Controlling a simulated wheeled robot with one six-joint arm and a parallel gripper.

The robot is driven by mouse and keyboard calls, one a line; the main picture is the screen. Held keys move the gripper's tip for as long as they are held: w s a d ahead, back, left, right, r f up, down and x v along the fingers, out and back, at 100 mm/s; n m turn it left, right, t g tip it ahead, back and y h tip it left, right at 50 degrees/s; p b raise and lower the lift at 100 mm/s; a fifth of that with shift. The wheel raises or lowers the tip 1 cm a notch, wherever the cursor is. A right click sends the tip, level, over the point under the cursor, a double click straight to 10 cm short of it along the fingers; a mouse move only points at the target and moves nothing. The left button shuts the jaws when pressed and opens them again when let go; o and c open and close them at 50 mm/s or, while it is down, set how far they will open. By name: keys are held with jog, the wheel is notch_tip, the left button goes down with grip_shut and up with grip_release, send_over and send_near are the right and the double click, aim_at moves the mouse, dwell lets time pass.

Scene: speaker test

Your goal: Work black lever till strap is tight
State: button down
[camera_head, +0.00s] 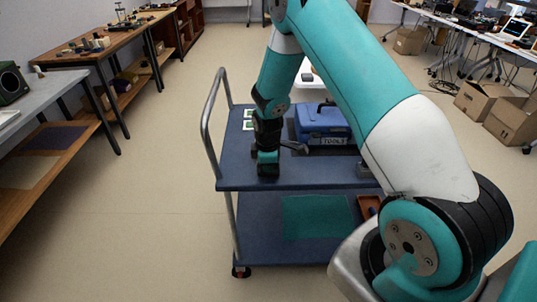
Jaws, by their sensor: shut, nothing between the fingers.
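A blue toolbox (322,119) labelled TOOLS stands on the top deck of a blue cart (330,182). A small dark elongated piece (294,147) sticks out between the toolbox and my gripper; it may be the black lever, but it is too small to tell. I cannot make out the strap. My gripper (267,168) is shut and empty, pointing down low over the deck's left part, left of the toolbox. Its fingertips are small and dark here, and I cannot tell whether they touch anything. My arm hides the right part of the deck.
The cart has a bent metal handle (207,125) on its left and a lower shelf with a green mat (318,217). White-and-green cards (249,113) lie on the deck behind my gripper. Workbenches line the left; cardboard boxes (484,101) stand at right. Floor left of the cart is clear.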

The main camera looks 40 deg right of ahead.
jog(key=shift+s+a+f, duration=0.15)
jog(key=shift+a+f, duration=0.1)
jog(key=shift+f, duration=0.1)
jog(key=shift+a+r+p, duration=0.1)
jog(key=shift+r+p, duration=0.4)
jog(key=s+a+r+p, duration=0.1)
jog(key=s+r, duration=0.3)
jog(key=r, duration=0.8)
jog(key=shift+s+a+r, duration=0.15)
jog(key=shift+a+r, duration=0.15)
jog(key=shift+a, duration=0.35)
jog(key=s+a+r+m+y, duration=0.25)
jog(key=s+a+r, duration=0.55)
jog(key=a+r, duration=0.4)
jog(key=s+a+r, duration=0.2)
jog(key=s, duration=0.3)
jog(key=s+a+r+m+y, duration=0.1)
jog(key=s+a+r, duration=0.1)
jog(key=s, duration=0.3)
jog(key=s+a+r+g+y, duration=0.1)
jog(key=s+a+r, duration=0.1)
jog(key=s, duration=0.3)
jog(key=shift+a+r+m, duration=0.25)
jog(key=shift+r+m, duration=0.1)
jog(key=shift+r, duration=0.1)
